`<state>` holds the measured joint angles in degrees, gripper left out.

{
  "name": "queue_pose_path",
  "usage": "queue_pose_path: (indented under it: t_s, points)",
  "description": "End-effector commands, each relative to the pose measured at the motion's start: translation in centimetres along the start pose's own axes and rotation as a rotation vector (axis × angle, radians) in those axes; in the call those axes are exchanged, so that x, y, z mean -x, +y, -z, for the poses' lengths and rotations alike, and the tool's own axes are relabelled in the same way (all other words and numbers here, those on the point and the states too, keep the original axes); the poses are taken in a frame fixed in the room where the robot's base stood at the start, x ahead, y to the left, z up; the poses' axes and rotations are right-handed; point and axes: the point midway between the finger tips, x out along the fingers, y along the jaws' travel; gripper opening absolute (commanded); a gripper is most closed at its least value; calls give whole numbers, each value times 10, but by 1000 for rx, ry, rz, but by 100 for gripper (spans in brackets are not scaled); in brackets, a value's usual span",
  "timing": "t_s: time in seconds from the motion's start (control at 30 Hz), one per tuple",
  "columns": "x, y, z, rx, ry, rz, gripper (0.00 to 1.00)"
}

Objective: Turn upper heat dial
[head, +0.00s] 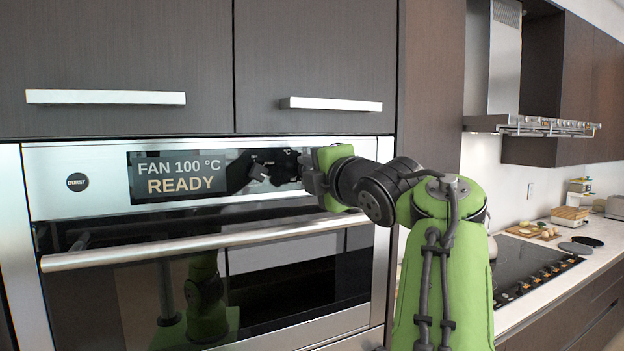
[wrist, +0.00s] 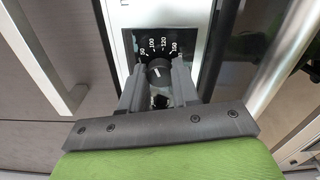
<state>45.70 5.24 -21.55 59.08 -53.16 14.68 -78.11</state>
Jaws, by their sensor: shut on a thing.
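The upper oven's control panel (head: 76,195) has a dark display (head: 180,177) reading "FAN 100 °C READY". In the wrist view the heat dial (wrist: 159,72) is a dark round knob with a white pointer mark, and numbers such as 50, 100, 120 and 150 sit around it. My gripper (wrist: 158,80) is shut on the heat dial, one finger on each side of it. In the head view my gripper (head: 309,172) is at the right part of the panel and hides the heat dial.
A long oven handle (head: 200,245) runs below the panel, over a dark glass door. Two cabinet handles (head: 105,97) (head: 331,104) stick out above. A counter with a black cooktop (head: 530,270) lies to the right, under a range hood (head: 530,124).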

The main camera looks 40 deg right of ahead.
Motion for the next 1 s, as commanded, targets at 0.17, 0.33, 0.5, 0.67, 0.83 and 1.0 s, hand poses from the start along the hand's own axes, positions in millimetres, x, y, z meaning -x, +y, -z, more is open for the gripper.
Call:
queue_pose_path:
  t_s: [0.17,0.33,0.5,0.67,0.83,1.0]
  points:
    - [-1,-3,0,167,0,4,0]
    - [-1,-3,0,329,0,5,0]
    - [-1,-3,0,490,1,5,0]
    - [-1,-2,0,642,2,5,0]
    - [-1,-2,0,801,2,5,0]
    - [-1,-2,0,944,3,5,0]
